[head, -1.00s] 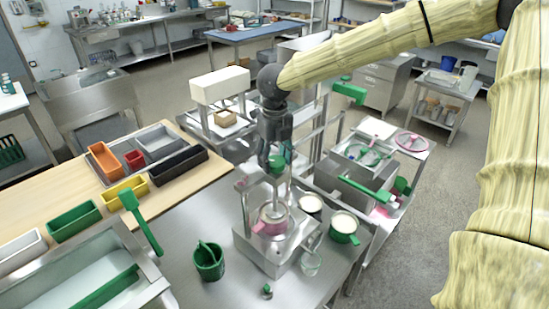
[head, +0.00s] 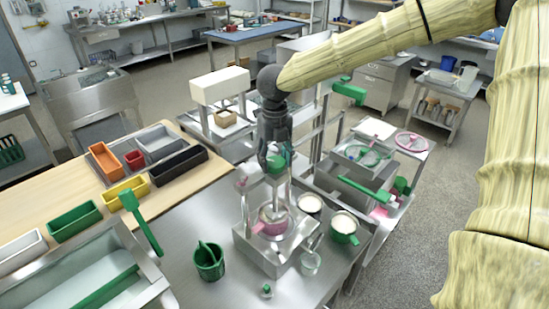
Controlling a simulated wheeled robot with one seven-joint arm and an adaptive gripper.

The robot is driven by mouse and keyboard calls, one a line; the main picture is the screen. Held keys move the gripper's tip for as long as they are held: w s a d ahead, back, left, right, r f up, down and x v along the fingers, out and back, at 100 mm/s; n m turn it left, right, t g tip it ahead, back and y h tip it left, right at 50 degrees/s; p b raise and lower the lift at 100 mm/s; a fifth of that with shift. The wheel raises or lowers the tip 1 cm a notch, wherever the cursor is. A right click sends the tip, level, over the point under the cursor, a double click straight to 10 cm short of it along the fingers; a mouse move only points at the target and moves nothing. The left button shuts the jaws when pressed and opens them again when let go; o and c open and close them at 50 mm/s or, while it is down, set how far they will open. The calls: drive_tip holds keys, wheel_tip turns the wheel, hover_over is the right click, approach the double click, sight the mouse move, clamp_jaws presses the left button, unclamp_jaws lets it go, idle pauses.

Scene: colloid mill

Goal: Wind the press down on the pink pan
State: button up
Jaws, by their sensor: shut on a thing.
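The pink pan (head: 268,226) sits on the metal base of the press (head: 246,212) on the steel table. The press's upright post and central shaft rise around and above the pan. My gripper (head: 277,165) is above the press, pointing down, shut on the green top part of the press (head: 275,170). The gripper's fingers partly hide this green part. I cannot tell whether the press plate touches the contents of the pan.
Two white-filled pots, one a green pan (head: 344,228), stand right of the press. A glass beaker (head: 310,262), a green bucket (head: 209,260) and a small green-topped item (head: 267,291) stand in front. Coloured bins (head: 75,220) lie left. A cluttered bench (head: 362,185) stands right.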

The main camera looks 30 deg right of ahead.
drive_tip(key=m, duration=0.3)
drive_tip(key=shift+r+m, duration=0.15)
drive_tip(key=shift+m, duration=0.15)
drive_tip(key=m, duration=0.3)
drive_tip(key=shift+m, duration=0.3)
drive_tip(key=m, duration=0.3)
drive_tip(key=shift+m, duration=0.3)
drive_tip(key=m+b, duration=0.1)
drive_tip(key=m, duration=0.3)
drive_tip(key=shift+m+b, duration=0.3)
drive_tip(key=m+b, duration=0.2)
drive_tip(key=m, duration=0.4)
drive_tip(key=m+b, duration=0.2)
drive_tip(key=m, duration=0.3)
drive_tip(key=shift+r+m, duration=0.1)
drive_tip(key=shift+m, duration=0.2)
